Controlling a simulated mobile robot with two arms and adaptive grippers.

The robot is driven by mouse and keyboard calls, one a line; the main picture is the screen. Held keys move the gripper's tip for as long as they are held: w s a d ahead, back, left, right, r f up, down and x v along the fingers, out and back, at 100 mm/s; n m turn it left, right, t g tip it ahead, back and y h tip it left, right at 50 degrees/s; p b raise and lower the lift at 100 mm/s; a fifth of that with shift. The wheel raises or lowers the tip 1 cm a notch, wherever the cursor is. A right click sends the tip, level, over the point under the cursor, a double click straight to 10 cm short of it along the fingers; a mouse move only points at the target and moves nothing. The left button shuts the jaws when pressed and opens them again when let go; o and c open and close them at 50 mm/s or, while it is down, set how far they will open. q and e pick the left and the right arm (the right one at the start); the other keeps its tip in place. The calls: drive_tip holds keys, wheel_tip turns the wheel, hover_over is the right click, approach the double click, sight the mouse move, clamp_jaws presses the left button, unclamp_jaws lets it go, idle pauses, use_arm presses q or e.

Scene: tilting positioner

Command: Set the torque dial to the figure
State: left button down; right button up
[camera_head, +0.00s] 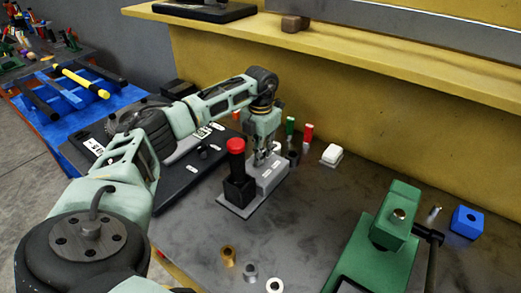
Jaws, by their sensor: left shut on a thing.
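My left arm reaches in from the left over the bench. My left gripper (264,157) points down at a light grey box (270,179) and is shut on a small part on its top, which appears to be the torque dial. The fingers hide most of the dial, and its marks and the figure cannot be read. A black block with a red-topped black post (236,163) stands at the box's left on the same plate. My right gripper is not in view.
A black plate with labels (174,185) lies left of the box. Small metal rings (250,271), a green press (394,220) and a blue block (467,221) are in front and right.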

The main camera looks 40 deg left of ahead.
use_arm(q)
drive_tip(key=shift+r+n, duration=0.1)
drive_tip(key=shift+n, duration=0.2)
drive_tip(key=c, duration=1.8)
unclamp_jaws()
wheel_tip(320, 180, up, 12)
drive_tip(key=shift+f, duration=0.1)
